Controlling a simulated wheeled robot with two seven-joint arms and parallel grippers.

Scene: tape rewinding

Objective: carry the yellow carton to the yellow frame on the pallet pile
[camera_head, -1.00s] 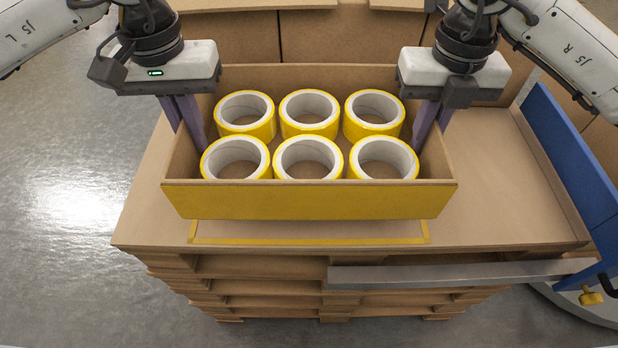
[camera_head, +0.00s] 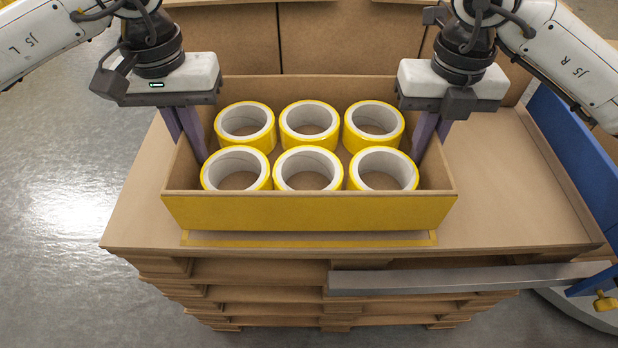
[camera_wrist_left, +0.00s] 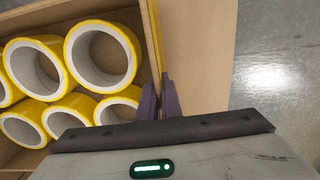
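The yellow-fronted carton (camera_head: 309,212) is an open brown box with several yellow tape rolls (camera_head: 309,167) in it. It sits level over the yellow frame (camera_head: 200,243) on top of the pallet pile (camera_head: 520,205). Only the frame's front strip and front corners show; the carton hides the rest. I cannot tell whether the carton touches the pile. My left gripper (camera_head: 200,155) is shut on the carton's left wall, and the wrist view shows its fingers (camera_wrist_left: 158,98) on either side of that wall. My right gripper (camera_head: 422,155) is shut on the right wall.
A grey metal bar (camera_head: 460,277) runs along the pile's front right. A blue part (camera_head: 575,150) stands at the right. Large brown boxes (camera_head: 335,40) stand behind. The pile's top is bare right of the carton, and floor (camera_head: 70,190) is open at the left.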

